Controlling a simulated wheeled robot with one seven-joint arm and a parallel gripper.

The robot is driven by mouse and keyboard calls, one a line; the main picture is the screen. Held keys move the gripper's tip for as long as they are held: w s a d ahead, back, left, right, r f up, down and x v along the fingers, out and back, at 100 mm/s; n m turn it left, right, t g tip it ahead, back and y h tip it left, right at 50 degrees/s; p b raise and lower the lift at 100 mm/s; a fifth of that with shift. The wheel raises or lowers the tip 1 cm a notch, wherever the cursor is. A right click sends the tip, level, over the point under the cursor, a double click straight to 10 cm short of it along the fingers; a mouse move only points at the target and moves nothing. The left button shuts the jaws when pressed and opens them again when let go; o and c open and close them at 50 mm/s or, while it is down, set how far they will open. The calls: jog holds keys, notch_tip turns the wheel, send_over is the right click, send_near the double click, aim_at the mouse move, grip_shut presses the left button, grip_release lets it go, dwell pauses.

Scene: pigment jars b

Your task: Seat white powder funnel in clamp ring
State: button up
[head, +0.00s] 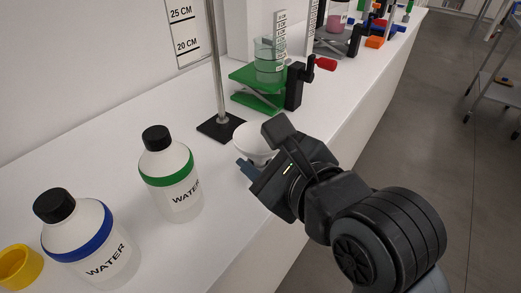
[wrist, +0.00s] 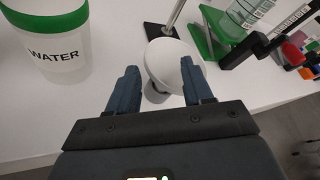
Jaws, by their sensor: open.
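The white powder funnel (head: 252,140) is on the white bench, wide mouth up, in front of the stand. In the wrist view the funnel (wrist: 172,58) lies ahead, its narrower lower part showing between my fingers. My gripper (head: 256,168) is open, low over the bench. In the wrist view my gripper (wrist: 158,82) has one finger on each side of the funnel's lower part; I cannot tell whether they touch it. The stand's metal rod (head: 214,65) rises from a black base (head: 221,127) just behind the funnel. No clamp ring is visible in either view.
Water bottles with a green band (head: 168,170) and a blue band (head: 85,240) stand to the left, beside a yellow container (head: 18,266). A green lab jack (head: 258,90) carrying a glass beaker (head: 269,62) stands behind. The bench's front edge is at right.

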aim_at(246, 147)
jog(key=x, duration=0.5)
jog(key=shift+s+a, duration=0.15)
jog(key=shift+c, duration=0.3)
grip_shut()
